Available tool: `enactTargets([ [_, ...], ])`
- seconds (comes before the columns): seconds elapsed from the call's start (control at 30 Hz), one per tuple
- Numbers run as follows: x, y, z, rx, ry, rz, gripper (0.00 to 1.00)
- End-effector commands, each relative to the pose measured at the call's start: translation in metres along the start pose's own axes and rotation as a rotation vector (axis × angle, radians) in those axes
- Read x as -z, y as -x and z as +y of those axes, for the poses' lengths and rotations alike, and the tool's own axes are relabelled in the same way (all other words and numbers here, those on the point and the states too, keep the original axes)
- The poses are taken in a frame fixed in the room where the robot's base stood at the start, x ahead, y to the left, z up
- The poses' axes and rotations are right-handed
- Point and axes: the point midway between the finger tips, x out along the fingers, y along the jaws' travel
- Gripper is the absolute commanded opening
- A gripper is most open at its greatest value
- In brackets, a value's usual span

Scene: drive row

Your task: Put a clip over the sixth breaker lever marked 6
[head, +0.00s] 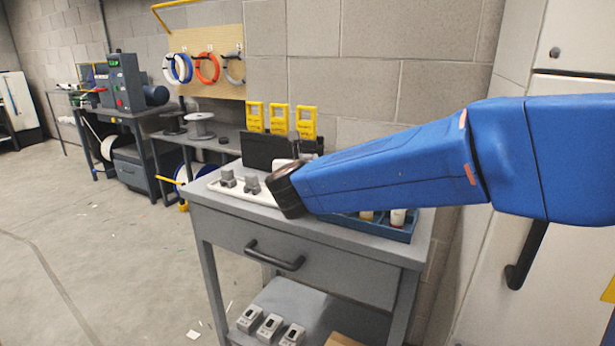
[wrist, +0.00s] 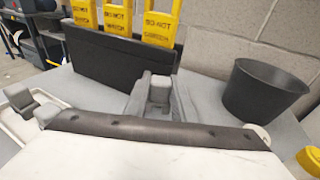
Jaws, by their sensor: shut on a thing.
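My gripper (wrist: 152,100) is in the middle of the wrist view, its jaws shut on a small grey clip (wrist: 159,88). The clip is in front of a black rack, seemingly above the bench top. In the head view my blue arm hides the jaws and the held clip. A white tray (head: 212,184) at the bench's left holds other grey clips (head: 228,178); a clip also shows at the left of the wrist view (wrist: 17,98). No breaker lever or number 6 can be made out in either view.
The black rack (head: 262,152) holds yellow tags (head: 279,118) at the back of the grey bench (head: 225,219). A black bucket (wrist: 262,92) stands to the right. A blue tray (head: 398,232) is under my arm. A white cabinet (head: 480,275) borders the right. Floor at left is open.

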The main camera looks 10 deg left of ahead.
Motion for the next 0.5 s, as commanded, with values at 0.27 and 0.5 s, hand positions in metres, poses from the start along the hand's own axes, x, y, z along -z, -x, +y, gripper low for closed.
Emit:
enactTargets([
  [0.27,0.032,-0.005,0.0,0.0,0.002,0.002,0.0],
  [0.5,0.045,-0.007,0.0,-0.001,0.0,0.0,0.0],
])
